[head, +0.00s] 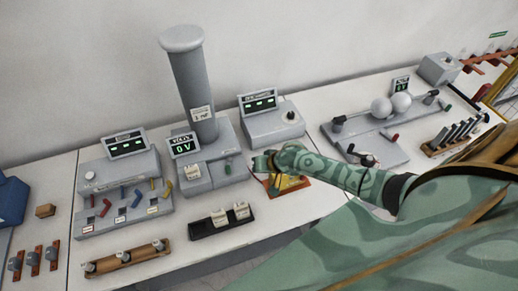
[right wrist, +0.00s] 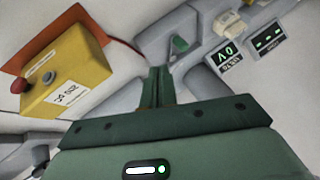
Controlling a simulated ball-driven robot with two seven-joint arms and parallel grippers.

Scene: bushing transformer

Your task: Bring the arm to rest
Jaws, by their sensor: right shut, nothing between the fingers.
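My right arm, in green patterned covering, reaches in from the right in the head view. Its gripper (head: 262,162) is over the bench, close to the grey column unit (head: 208,135) and above the yellow box (head: 287,187). In the right wrist view, the two gripper fingers (right wrist: 158,88) are together, with nothing between them. Beyond the fingertips is a grey panel with a green lever (right wrist: 180,44); I cannot tell if they touch it. The yellow box with a red button (right wrist: 68,75) is at the left of that view. My left gripper is not in view.
A black tray with white blocks (head: 220,221) and a wooden rack (head: 127,257) lie near the front edge. The wall closes the back.

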